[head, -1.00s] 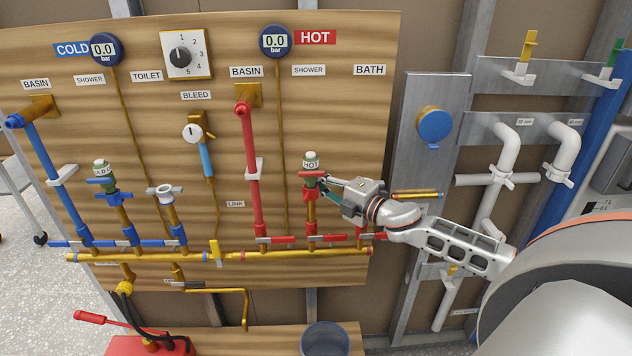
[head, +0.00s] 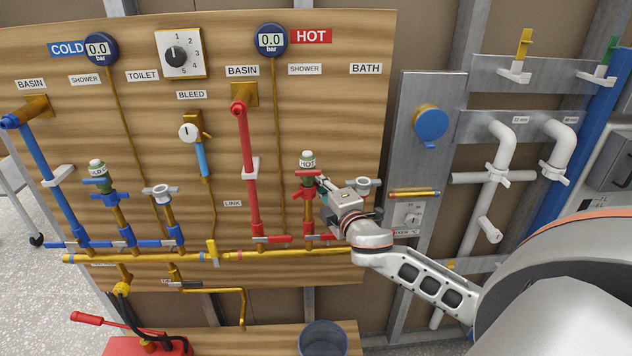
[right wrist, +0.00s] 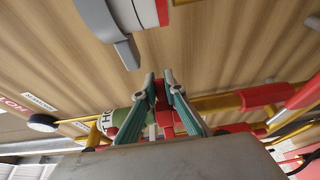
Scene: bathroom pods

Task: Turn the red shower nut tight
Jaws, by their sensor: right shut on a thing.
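The red shower nut (head: 305,195) is on the upright hot shower pipe, below a green-and-white fitting marked HOT (head: 307,160). My right gripper (head: 321,186) reaches it from the lower right. In the right wrist view, its teal fingers (right wrist: 163,92) are shut on a red part, the nut (right wrist: 161,101), which they largely hide. The HOT fitting (right wrist: 118,118) lies just left of the fingers there. How far the nut is turned cannot be told. My left gripper is in neither view.
The red basin pipe (head: 249,170) stands left of the nut, and the bath fitting (head: 363,186) is close behind my right wrist. The brass manifold (head: 145,257) runs below. A grey bucket (head: 322,340) stands at the bottom.

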